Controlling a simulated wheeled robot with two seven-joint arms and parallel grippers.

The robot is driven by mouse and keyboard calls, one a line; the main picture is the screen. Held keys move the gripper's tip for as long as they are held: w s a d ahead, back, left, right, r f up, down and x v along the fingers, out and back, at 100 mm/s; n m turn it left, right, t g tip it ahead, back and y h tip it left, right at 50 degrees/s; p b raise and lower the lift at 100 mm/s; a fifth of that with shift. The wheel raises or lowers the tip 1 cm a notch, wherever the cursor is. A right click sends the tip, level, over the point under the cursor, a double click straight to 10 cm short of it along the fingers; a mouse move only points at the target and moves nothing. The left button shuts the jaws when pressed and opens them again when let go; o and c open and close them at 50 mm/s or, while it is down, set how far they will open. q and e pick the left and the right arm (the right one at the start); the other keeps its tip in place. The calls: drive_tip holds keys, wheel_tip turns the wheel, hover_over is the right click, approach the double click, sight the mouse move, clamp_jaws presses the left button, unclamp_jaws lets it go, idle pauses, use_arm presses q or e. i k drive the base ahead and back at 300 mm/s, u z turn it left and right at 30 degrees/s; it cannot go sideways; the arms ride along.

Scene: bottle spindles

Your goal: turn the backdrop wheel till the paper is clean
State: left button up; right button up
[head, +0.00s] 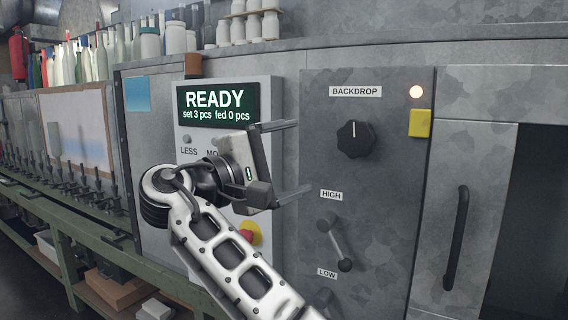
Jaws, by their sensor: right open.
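The backdrop wheel (355,139) is a black knob under the BACKDROP label on a mottled grey panel, with a white mark at its top. The paper (75,130) is a pale sheet in a brown frame at the left; a blue-grey smudge shows along its lower part. My right gripper (304,157) is open and empty, its two fingers pointing right, in front of the panel's left edge. It is left of the wheel and apart from it. My left gripper is not in view.
A lit lamp (416,92) and a yellow tag (419,123) are right of the wheel. A HIGH/LOW lever (340,243) sits below. A READY display (215,103) and a red stop button (250,233) are behind my right arm. Bottle spindles (70,175) line the left.

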sight(356, 137)
drive_tip(key=k, duration=1)
